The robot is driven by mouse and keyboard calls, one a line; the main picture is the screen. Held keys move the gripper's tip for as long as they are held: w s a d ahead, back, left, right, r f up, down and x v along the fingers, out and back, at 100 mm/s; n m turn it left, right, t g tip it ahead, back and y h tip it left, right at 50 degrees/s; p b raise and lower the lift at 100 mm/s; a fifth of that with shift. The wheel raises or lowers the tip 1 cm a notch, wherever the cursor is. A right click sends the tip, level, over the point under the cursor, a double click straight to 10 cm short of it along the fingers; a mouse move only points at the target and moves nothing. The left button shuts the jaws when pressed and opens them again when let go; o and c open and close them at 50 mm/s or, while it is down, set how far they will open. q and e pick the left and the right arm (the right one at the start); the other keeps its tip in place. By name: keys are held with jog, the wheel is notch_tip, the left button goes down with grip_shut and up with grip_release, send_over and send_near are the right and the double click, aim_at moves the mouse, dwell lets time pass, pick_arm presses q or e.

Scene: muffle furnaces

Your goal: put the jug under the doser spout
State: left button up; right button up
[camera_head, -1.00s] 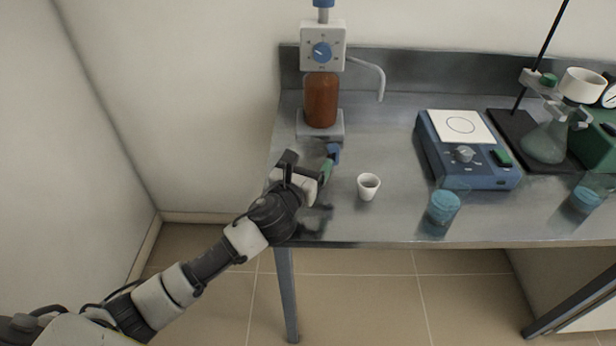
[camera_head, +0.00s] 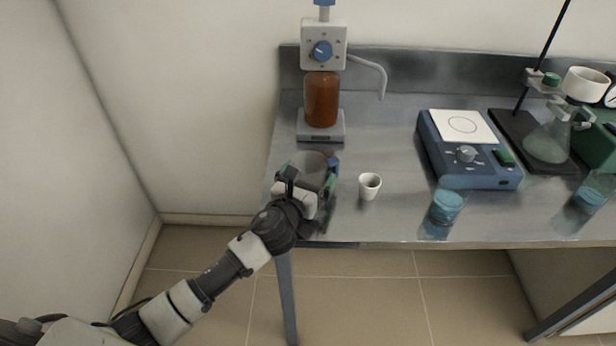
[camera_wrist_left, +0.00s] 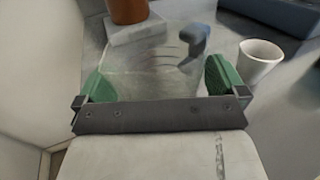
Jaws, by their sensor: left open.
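The clear jug (camera_head: 309,166) with a blue handle stands near the left end of the bench. In the left wrist view the see-through jug (camera_wrist_left: 150,72) is between the green finger pads, with its blue handle (camera_wrist_left: 196,45) near the right finger. My left gripper (camera_head: 309,180) is open around the jug; it also shows in the left wrist view (camera_wrist_left: 160,84). Whether the pads touch the glass I cannot tell. The doser (camera_head: 322,48), a white head with a blue knob, sits on a brown bottle behind the jug. Its spout (camera_head: 381,80) bends right and down. My right gripper is out of view.
A small white cup (camera_head: 370,186) stands right of the jug. The bottle rests on a grey base (camera_head: 320,133). A blue hotplate (camera_head: 470,175), beakers with blue contents and a flask stand stand further right. Bare bench lies below the spout.

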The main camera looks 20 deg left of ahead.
pick_arm(q)
jog(key=shift+r, duration=0.2)
jog(key=shift+s+f, duration=0.1)
jog(key=shift+s, duration=0.25)
jog(key=s, duration=0.3)
jog(key=s+a, duration=0.1)
jog(key=s, duration=0.7)
jog(key=shift+s+a, duration=0.15)
